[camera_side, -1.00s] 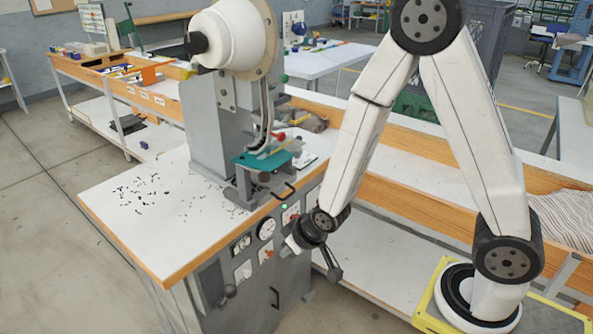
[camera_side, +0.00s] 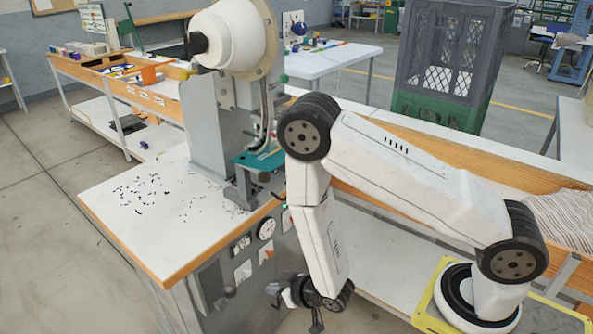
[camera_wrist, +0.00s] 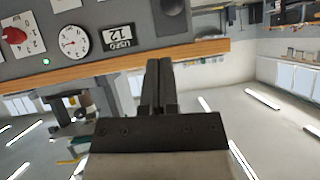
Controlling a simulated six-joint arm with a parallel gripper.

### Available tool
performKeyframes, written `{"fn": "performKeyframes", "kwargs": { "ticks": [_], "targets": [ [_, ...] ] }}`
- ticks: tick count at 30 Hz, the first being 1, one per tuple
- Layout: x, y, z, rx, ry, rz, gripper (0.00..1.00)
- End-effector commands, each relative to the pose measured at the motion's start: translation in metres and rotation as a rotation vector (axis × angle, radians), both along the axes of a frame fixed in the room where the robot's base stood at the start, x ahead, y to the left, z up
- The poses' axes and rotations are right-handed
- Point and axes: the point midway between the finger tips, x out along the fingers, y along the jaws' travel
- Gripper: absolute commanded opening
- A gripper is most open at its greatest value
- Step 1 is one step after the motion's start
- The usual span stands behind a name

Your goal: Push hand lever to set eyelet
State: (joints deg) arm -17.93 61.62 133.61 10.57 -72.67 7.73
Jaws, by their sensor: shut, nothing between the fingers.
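The grey eyelet press (camera_side: 212,125), with a white round housing on top and a teal plate (camera_side: 257,160) low on its front, stands on the white-topped bench. I cannot make out the hand lever for sure. The right side of the press front, where a red knob showed earlier, is now behind my arm. My gripper (camera_side: 316,326) hangs low in front of the bench cabinet, below the bench top and apart from the press. In the wrist view my gripper (camera_wrist: 160,66) shows its two fingers shut together and empty.
The cabinet front carries a round gauge (camera_wrist: 74,40), a counter (camera_wrist: 119,33), a green lamp (camera_wrist: 46,61) and a red knob (camera_wrist: 14,36). Small dark bits lie on the bench top (camera_side: 180,250). A grey crate (camera_side: 455,55) stands behind my arm.

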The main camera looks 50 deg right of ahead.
Motion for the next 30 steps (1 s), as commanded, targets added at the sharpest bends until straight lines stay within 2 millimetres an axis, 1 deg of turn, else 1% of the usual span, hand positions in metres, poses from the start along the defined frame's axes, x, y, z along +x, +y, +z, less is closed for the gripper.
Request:
{"fn": "performKeyframes", "kwargs": {
  "ticks": [1,6,15,21,30],
  "targets": [
    [-0.005,0.002,-0.006,-0.001,-0.018,0.006,0.0],
    [-0.016,0.005,-0.019,0.0,-0.095,0.024,0.0],
    [-0.037,0.007,-0.031,0.004,-0.206,0.053,0.0],
    [-0.043,0.008,-0.033,0.007,-0.237,0.063,0.0],
    [-0.043,0.008,-0.033,0.006,-0.24,0.064,0.0]
  ]
}}
